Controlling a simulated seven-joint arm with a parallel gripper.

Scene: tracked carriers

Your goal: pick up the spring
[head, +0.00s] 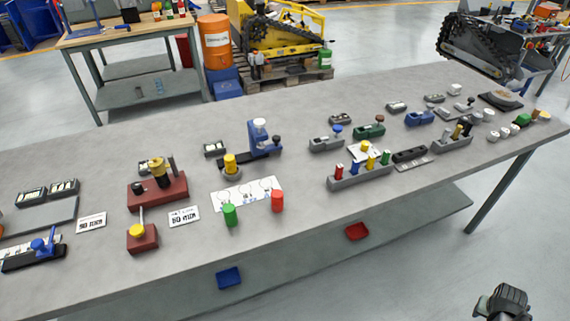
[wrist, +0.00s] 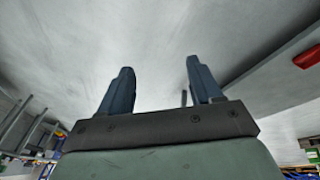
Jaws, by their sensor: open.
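I cannot make out a spring for sure in either view; the small parts on the long grey table (head: 330,215) are too small to tell apart. My gripper (wrist: 160,88) shows in the wrist view with its two dark blue fingers apart and nothing between them. It faces a blank grey surface, and none of the small table parts shows near the fingers. I cannot place the fingertips against the table parts in the head view.
The table carries a red-brown block (head: 158,190), a blue stand (head: 262,140), a green cylinder (head: 229,215), a red cylinder (head: 277,201) and a grey holder with coloured pegs (head: 361,177). A blue tray (head: 229,277) and a red tray (head: 357,231) lie lower, by the front edge.

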